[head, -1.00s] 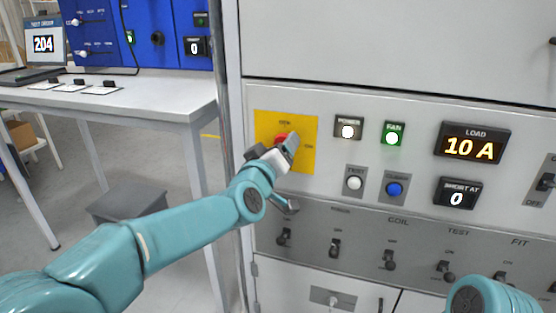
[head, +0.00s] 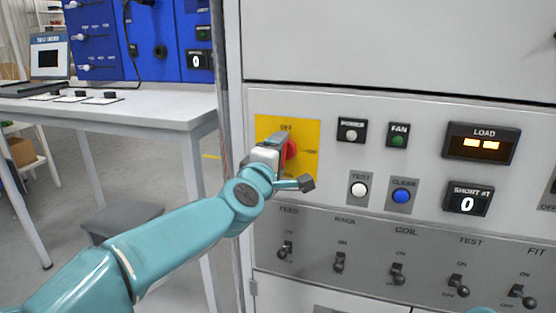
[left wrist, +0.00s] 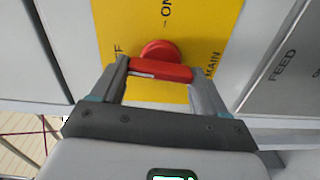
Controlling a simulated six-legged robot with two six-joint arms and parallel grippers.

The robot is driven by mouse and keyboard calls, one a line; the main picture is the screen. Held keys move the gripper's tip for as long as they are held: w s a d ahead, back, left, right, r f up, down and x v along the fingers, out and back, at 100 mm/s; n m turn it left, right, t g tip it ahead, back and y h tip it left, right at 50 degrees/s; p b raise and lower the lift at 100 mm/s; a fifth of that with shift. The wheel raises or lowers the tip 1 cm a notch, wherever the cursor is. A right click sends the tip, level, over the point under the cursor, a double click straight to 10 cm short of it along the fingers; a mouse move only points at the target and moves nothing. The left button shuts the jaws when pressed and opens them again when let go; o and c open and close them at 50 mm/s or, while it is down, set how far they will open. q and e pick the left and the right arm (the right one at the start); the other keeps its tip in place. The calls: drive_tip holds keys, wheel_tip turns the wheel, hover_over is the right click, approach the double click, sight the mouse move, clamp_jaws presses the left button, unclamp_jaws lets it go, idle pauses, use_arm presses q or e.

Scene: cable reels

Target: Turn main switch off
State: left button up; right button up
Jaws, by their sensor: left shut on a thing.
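The main switch has a red handle (head: 291,149) on a yellow plate (head: 305,130) at the left of the grey panel. The handle stands roughly upright, below the plate's OFF label; the ON label is at its right. My left gripper (head: 282,148) is shut on the handle and partly hides it. In the left wrist view the red handle (left wrist: 160,69) lies between the two fingers of my left gripper (left wrist: 157,78), with the yellow plate (left wrist: 120,25) behind. My right gripper is not in view.
The POWER lamp (head: 351,134) and FAN lamp (head: 398,140) are dark. The LOAD display (head: 482,145) shows dashes; the SHORT AT display (head: 467,204) shows 0. TEST and CLEAR buttons and several toggle switches are close by. A white table (head: 140,110) stands left.

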use_arm(q)
drive_tip(key=shift+r+n, duration=0.25)
drive_tip(key=shift+n, duration=0.35)
drive_tip(key=o, duration=0.8)
drive_tip(key=shift+o, duration=1.3)
drive_tip(key=shift+w+f, duration=0.1)
drive_tip(key=shift+f, duration=0.05)
drive_tip(key=b+v, duration=0.2)
drive_tip(key=v, duration=1.4)
drive_tip(key=shift+s, duration=0.25)
